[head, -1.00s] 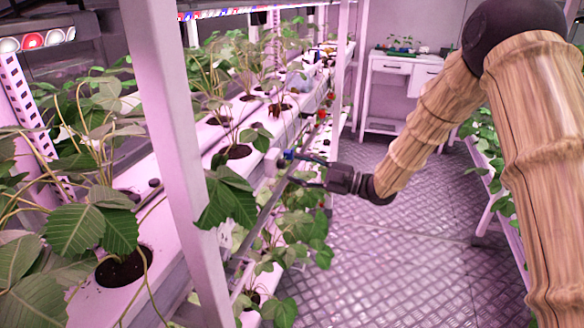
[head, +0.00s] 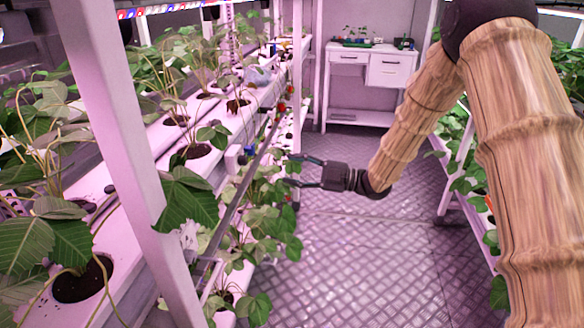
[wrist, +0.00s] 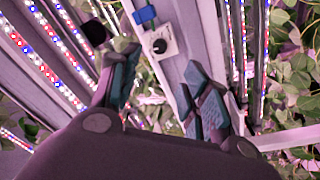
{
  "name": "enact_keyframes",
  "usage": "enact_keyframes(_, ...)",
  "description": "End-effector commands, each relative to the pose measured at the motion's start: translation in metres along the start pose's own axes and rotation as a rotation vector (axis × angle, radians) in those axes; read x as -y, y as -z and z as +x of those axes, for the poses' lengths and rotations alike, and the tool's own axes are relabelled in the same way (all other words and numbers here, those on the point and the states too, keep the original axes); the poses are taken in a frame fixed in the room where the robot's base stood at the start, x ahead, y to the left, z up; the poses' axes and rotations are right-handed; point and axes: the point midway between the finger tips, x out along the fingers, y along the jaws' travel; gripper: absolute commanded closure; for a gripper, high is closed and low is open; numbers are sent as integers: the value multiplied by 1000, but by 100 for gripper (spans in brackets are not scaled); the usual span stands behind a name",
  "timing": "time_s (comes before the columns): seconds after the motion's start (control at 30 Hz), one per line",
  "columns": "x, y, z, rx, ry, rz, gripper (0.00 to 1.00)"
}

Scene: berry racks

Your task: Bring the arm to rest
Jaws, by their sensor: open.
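My gripper (head: 292,172) is at the end of my wood-textured arm, in the middle of the head view. It points left toward the edge of the left plant rack and is open, with nothing between its fingers. In the wrist view, the two blue-grey fingers (wrist: 160,95) are spread apart. Beyond them show a rack rail and a small white box (wrist: 160,45) with a black knob and a blue part. Whether the fingertips touch the rack cannot be told.
The left rack's white trough (head: 150,205) holds several leafy plants, with an upright post (head: 125,130) in front. Red berries (head: 281,106) hang along its edge. A second rack (head: 460,180) stands at right. A white desk (head: 365,80) is at the back. The metal floor (head: 370,260) between is clear.

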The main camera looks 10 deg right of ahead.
Motion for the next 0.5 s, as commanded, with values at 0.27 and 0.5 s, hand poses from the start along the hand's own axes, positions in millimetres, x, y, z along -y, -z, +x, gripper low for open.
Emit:
enact_keyframes(0.27,57,-36,-6,203,-66,222,54)
enact_keyframes(0.5,179,-81,-48,598,-167,622,54)
